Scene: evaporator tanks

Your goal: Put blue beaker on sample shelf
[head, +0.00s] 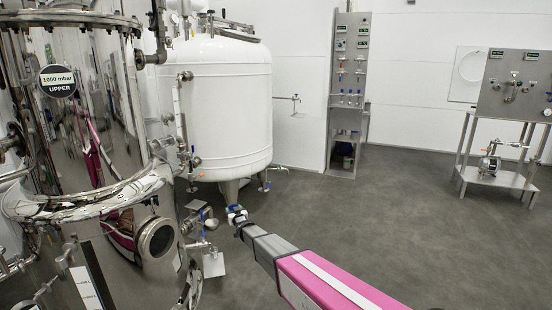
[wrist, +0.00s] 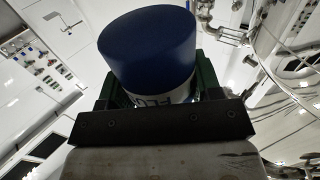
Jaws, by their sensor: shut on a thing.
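The blue beaker fills the upper middle of the wrist view (wrist: 148,45). Its wide blue end faces the camera, and a white part with dark lettering shows below it. My gripper (wrist: 155,92) is shut on it, with a dark green finger on each side. In the head view my gripper (head: 238,218) is small and far out at the end of my arm, in front of the white tank's leg. A tall grey rack (head: 347,60) against the back wall has small blue-topped items on a ledge; I cannot tell whether this is the sample shelf.
A large shiny steel tank (head: 85,120) stands close on the left. A white tank (head: 228,105) stands behind it, with valves and pipes low between them. A steel panel stand (head: 510,100) is at right. The grey floor (head: 400,220) between is clear.

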